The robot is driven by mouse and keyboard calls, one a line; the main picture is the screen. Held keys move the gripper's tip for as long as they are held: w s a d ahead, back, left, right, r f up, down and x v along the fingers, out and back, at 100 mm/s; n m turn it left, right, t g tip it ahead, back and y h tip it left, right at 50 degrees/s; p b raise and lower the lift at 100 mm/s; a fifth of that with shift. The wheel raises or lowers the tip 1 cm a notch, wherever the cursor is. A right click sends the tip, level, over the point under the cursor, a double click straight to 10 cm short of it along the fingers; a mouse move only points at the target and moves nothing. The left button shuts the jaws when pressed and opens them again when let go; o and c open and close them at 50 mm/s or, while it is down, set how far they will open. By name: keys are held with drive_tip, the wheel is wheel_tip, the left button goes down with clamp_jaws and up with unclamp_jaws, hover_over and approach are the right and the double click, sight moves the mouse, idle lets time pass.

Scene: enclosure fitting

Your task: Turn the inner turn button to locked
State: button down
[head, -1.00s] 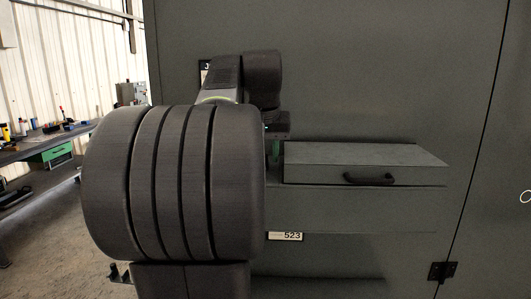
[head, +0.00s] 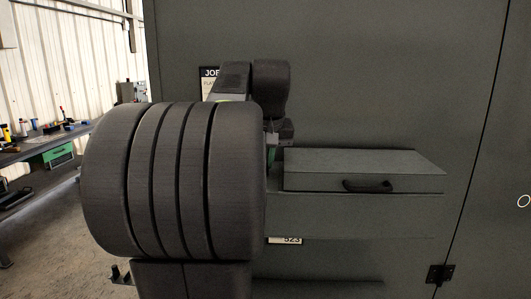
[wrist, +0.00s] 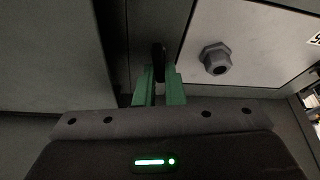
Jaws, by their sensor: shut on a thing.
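In the wrist view my gripper (wrist: 160,84) has its two green fingers closed on a narrow black upright piece (wrist: 158,58), which looks like the turn button. It stands in a dark strip beside a pale panel. Its lower part is hidden between the fingers, and I cannot read whether it is at locked. In the head view my arm covers most of the work spot. Only a bit of green finger (head: 271,155) shows, left of the drawer.
A grey hex fitting (wrist: 215,58) sits on the pale panel (wrist: 250,40), close to the right of my fingers. In the head view a drawer box (head: 365,181) with a black handle juts from the large grey enclosure (head: 400,80). A workbench (head: 40,150) stands far left.

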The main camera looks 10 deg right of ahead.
drive_tip(key=n+p, duration=0.1)
drive_tip(key=n+y+p, duration=0.1)
drive_tip(key=n, duration=0.1)
drive_tip(key=n+p, duration=0.1)
drive_tip(key=p, duration=0.1)
drive_tip(key=shift+r+n+y, duration=0.3)
drive_tip(key=n+g+y+p, duration=0.1)
drive_tip(key=n+p, duration=0.1)
drive_tip(key=n, duration=0.1)
drive_tip(key=shift+n, duration=0.4)
drive_tip(key=n+g+y+p, duration=0.1)
drive_tip(key=n+p, duration=0.1)
drive_tip(key=n, duration=0.1)
drive_tip(key=shift+f, duration=0.1)
drive_tip(key=shift+f+n+g+y+p, duration=0.1)
drive_tip(key=shift+n+g+y+p, duration=0.25)
drive_tip(key=shift+n, duration=0.65)
drive_tip(key=shift+n+g+y+p, duration=0.2)
drive_tip(key=shift+n+p, duration=0.25)
drive_tip(key=shift+n, duration=0.55)
drive_tip(key=shift+a, duration=0.1)
drive_tip(key=c, duration=1.5)
unclamp_jaws()
